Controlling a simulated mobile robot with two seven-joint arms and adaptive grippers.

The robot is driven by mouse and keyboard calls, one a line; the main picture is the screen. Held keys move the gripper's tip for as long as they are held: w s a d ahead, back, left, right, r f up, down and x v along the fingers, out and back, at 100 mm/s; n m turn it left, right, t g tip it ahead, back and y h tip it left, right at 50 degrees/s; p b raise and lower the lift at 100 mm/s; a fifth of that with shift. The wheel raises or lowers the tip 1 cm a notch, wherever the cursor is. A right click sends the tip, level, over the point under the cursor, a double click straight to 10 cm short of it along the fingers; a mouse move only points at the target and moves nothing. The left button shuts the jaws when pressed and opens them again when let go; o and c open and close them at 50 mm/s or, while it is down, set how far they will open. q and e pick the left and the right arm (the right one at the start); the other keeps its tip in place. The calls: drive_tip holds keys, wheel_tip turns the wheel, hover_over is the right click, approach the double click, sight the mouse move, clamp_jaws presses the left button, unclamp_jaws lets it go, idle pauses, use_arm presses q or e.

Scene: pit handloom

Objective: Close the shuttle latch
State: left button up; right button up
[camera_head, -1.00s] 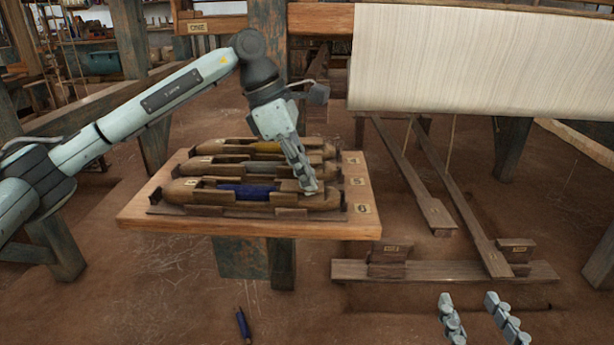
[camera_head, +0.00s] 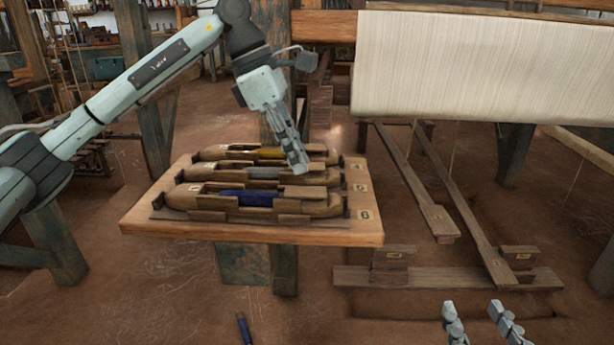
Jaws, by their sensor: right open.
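Three wooden shuttles lie side by side on a wooden stand. The front shuttle (camera_head: 190,200) holds a blue bobbin (camera_head: 245,198), the middle shuttle (camera_head: 200,173) a grey one, and the back shuttle (camera_head: 215,153) a yellow one. A flat wooden piece (camera_head: 303,191), perhaps the latch, sits on the front shuttle right of the blue bobbin. My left gripper (camera_head: 300,168) points down above the right part of the shuttles, its fingertips apart from the front shuttle. Its fingers overlap edge-on, so their gap is hidden. My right gripper (camera_head: 478,322) is open and empty at the bottom right.
The stand top (camera_head: 150,222) carries number tags along its right edge. A loom with white warp (camera_head: 470,70) stands at the right, with wooden treadles (camera_head: 465,215) below. A dark blue stick-like object (camera_head: 244,328) lies on the earthen floor in front.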

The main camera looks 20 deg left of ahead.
sight(285, 191)
use_arm(q)
drive_tip(key=v, duration=0.6)
drive_tip(key=shift+d, duration=0.1)
idle(0.3)
